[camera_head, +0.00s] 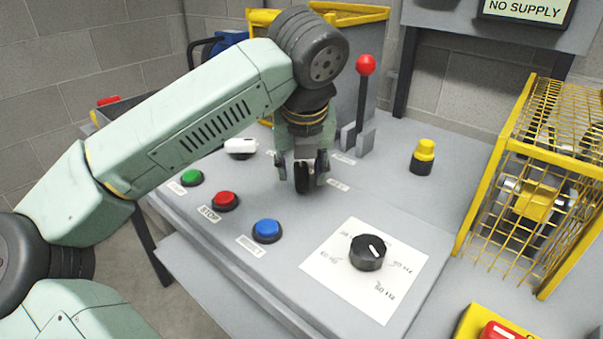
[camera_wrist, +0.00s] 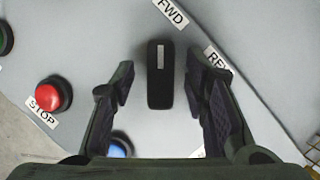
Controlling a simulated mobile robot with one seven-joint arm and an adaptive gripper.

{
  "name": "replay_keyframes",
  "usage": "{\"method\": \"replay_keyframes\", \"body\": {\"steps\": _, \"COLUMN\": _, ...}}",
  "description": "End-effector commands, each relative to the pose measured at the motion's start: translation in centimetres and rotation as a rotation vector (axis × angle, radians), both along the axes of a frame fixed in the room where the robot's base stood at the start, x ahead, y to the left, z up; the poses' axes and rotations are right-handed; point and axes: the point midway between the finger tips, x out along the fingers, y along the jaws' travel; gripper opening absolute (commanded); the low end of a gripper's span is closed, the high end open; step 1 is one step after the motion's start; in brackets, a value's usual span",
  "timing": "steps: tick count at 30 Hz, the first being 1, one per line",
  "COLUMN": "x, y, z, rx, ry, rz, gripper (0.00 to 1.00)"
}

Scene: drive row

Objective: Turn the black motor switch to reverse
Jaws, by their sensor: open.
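The black motor switch (camera_wrist: 160,90) is a bar-shaped knob seen from above in the wrist view, with a white mark near its far end. A FWD label (camera_wrist: 171,13) lies beyond that end, and a REV label (camera_wrist: 217,62) lies to its right. The white mark points roughly toward FWD. The switch also shows in the head view (camera_head: 304,178), partly hidden by my gripper. My gripper (camera_wrist: 165,92) is open, with one finger on each side of the switch. Gaps show between the fingers and the knob in the wrist view.
Green (camera_head: 191,178), red (camera_head: 225,201) and blue (camera_head: 267,231) buttons line the panel's near left edge. A red-knobbed lever (camera_head: 365,66) stands behind my gripper. A round black dial (camera_head: 368,252) sits at front right. A yellow cage (camera_head: 520,170) stands at right.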

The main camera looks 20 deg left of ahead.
Motion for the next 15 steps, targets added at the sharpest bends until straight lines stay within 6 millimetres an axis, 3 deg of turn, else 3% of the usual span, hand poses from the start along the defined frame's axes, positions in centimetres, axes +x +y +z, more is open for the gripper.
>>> {"method": "replay_keyframes", "body": {"steps": 8, "x": 0.07, "y": 0.00, "z": -0.11, "rx": -0.001, "ry": 0.000, "rz": 0.000, "gripper": 0.42}}
{"method": "replay_keyframes", "body": {"steps": 15, "x": 0.07, "y": -0.01, "z": -0.11, "rx": -0.001, "ry": 0.000, "rz": 0.000, "gripper": 0.26}}
